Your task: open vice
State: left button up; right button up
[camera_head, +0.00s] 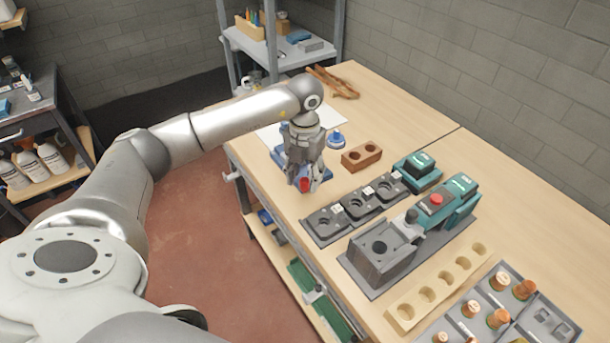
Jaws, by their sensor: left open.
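A blue vice (277,155) sits at the front edge of the wooden workbench, mostly hidden behind my left gripper. A small silver piece (233,176), which may be the vice's handle, sticks out past the bench edge. My left gripper (304,182) is open and points down over the vice area. A small red piece (305,184) shows at its fingertips; I cannot tell what it belongs to. Whether the gripper touches the vice, and how far apart the vice jaws are, is hidden. My right gripper is out of view.
On the workbench (500,155), a brown two-hole block (361,157), black fixtures (357,207), a green machine with a red button (437,200), a wooden holed strip (440,290) and a grey tray (572,325) stand right of my gripper. Bare bench lies at the far right.

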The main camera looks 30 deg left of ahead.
pick_arm(q)
jog(key=shift+s+f, duration=0.2)
jog(key=shift+f, duration=0.55)
jog(key=shift+w, duration=0.1)
jog(key=shift+c, duration=0.4)
grip_shut()
